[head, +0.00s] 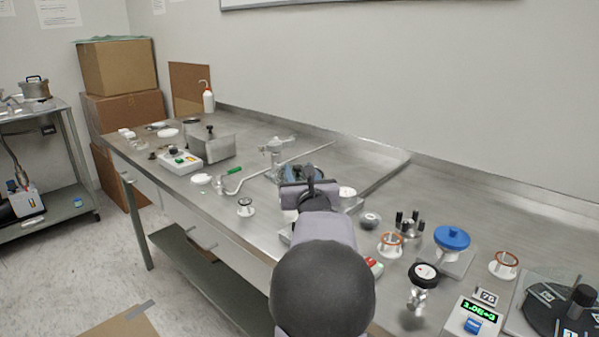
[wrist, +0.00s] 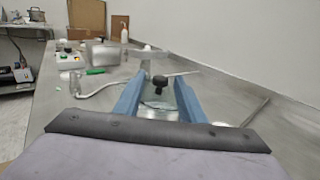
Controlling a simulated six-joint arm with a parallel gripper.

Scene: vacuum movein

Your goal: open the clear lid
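My gripper (wrist: 160,77) is open, with its two blue fingers apart in the wrist view. A black knob (wrist: 159,84) stands between the fingers in that view, with a gap on both sides. Below the knob is a pale, glassy round surface (wrist: 157,104), which looks like the clear lid; its edges are mostly hidden by the fingers and the dark bar of my wrist. In the head view my gripper (head: 298,172) is over the middle of the steel bench, and my own arm hides most of what is under it. I cannot tell whether the lid is seated or raised.
A blue-capped part (head: 452,239), a gauge (head: 424,274) and a digital readout (head: 473,319) stand right. Bare bench lies along the wall.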

